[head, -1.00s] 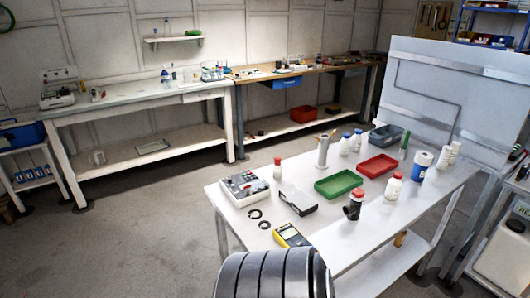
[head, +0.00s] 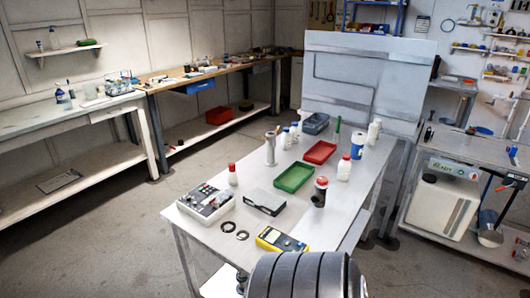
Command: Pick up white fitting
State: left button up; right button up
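A white ribbed piece (head: 374,131), which looks like the white fitting, stands upright at the far right end of the white table (head: 225,250). It is beside a white and blue container (head: 357,144). Neither of my grippers is in view. A dark ribbed part of my own body fills the bottom middle of the head view and covers part of the near table edge.
On the table are a green tray (head: 294,178), a red tray (head: 320,152), a grey bin (head: 315,123), a black pipe fitting (head: 319,192), a yellow multimeter (head: 281,240) and a control box (head: 205,202). A grey panel (head: 365,75) stands behind. Open floor lies left.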

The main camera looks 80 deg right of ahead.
aim_at(233, 177)
jog(key=i+z, duration=0.2)
jog(key=z, duration=0.3)
jog(key=i+z, duration=0.15)
jog(key=z, duration=0.3)
jog(key=i+j+z, duration=0.15)
jog(key=z, duration=0.35)
jog(key=i+j+z, duration=0.15)
jog(key=z, duration=0.35)
jog(key=i+j+z, duration=0.1)
jog(key=j+z, duration=0.2)
jog(key=z, duration=0.2)
